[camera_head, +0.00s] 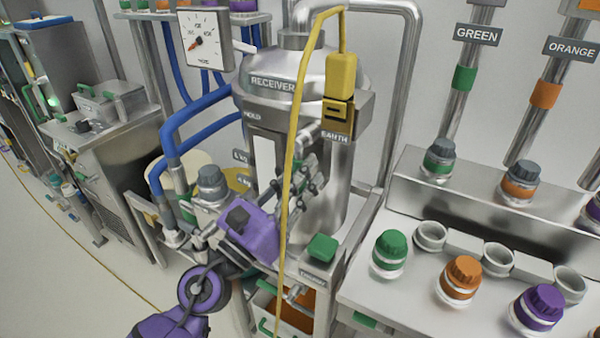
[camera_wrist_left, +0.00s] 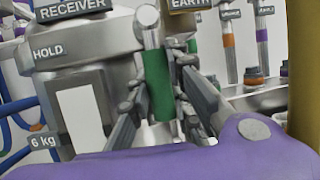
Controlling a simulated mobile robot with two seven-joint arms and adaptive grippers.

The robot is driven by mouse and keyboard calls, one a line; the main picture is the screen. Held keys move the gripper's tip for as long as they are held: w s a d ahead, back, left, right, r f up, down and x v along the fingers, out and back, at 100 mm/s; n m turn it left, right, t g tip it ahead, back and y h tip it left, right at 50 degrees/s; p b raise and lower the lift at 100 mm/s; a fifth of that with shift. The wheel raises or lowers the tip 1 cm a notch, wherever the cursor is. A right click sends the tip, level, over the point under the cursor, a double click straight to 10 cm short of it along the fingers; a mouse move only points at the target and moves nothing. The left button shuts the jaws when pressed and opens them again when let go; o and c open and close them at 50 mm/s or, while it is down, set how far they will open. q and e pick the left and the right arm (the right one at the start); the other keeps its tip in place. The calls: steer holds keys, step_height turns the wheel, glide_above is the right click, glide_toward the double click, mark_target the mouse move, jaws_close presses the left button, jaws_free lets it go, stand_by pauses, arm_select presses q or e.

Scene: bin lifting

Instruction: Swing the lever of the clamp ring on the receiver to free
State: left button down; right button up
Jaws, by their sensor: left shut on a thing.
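The receiver (camera_head: 270,98) is a steel vessel with a domed lid in the middle of the head view. Its HOLD label (camera_wrist_left: 58,50) shows on the left of its front in the left wrist view. The clamp ring lever has a green grip (camera_wrist_left: 158,88) below a round metal end. My left gripper (camera_head: 308,170) is in front of the receiver, with its fingers on either side of the grip; it also shows in the left wrist view (camera_wrist_left: 162,100), shut on the grip. The fingers partly cover the lever in the head view. I cannot make out a FREE label. My right gripper is not in view.
A yellow cable (camera_head: 290,185) hangs in front of the receiver, close to my left gripper, from a yellow plug (camera_head: 340,76) above the EARTH label. A dial gauge (camera_head: 204,38) and blue hoses (camera_head: 205,125) are left. A bench with coloured-cap bottles (camera_head: 390,250) is right.

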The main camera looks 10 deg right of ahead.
arm_select(q)
steer(key=shift+r, duration=0.1)
steer(key=c, duration=1.6)
jaws_free()
steer(key=v, duration=1.2)
